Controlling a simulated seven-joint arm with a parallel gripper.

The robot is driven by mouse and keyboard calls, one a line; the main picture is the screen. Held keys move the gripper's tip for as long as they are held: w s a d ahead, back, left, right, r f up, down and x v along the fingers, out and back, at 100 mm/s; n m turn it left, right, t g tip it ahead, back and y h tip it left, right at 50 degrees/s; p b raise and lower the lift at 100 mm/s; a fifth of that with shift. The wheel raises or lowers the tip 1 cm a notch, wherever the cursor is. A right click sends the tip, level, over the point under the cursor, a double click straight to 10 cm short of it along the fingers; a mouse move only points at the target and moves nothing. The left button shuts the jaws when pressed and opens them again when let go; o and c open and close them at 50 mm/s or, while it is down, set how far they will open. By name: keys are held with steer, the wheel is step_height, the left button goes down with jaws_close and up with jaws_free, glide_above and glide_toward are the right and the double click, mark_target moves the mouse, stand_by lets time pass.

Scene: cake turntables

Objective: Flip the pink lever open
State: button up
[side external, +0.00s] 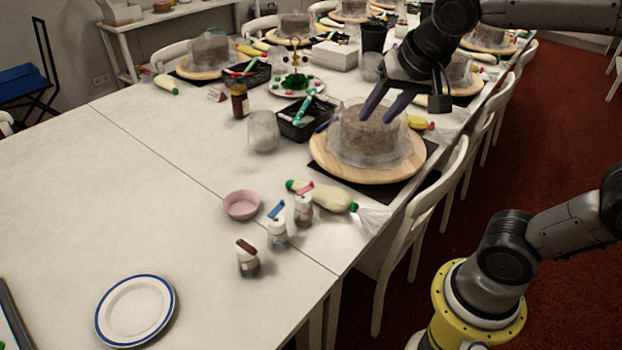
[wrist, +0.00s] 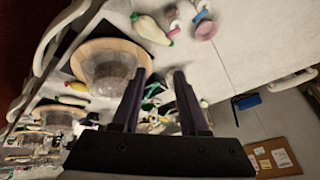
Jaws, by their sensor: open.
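The pink lever (side external: 304,188) sits on top of a small clear jar (side external: 303,210) with a white lid. This jar stands on the table beside a squeeze bottle, in the middle of the side view. Next to it are a jar with a blue lever (side external: 276,210) and a jar with a brown lever (side external: 246,247). My gripper (side external: 379,119) is open and empty, its two fingers pointing down in front of the covered cake in the picture. It is up and to the right of the pink lever, clearly apart. The fingers also show in the wrist view (wrist: 160,75), where the jars are small and blurred.
A cake under a clear cover stands on a wooden turntable (side external: 325,168). Nearby are a pink bowl (side external: 241,205), a squeeze bottle (side external: 330,198), a black tray (side external: 296,132) and a glass (side external: 263,131). A plate (side external: 135,310) lies front left. The left table is mostly clear.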

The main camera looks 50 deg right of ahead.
steer(key=w+f+m+g+h, duration=0.1)
steer(key=w+f+m+g, duration=0.3)
steer(key=w, duration=0.7)
steer(key=n+t, duration=0.1)
steer(key=n, duration=0.1)
glide_toward(312, 182)
steer(key=shift+h, duration=0.4)
steer(key=x, duration=0.7)
steer(key=shift+w+a+f, duration=0.15)
steer(key=shift+a+f, duration=0.1)
steer(key=shift+f, duration=0.2)
jaws_close()
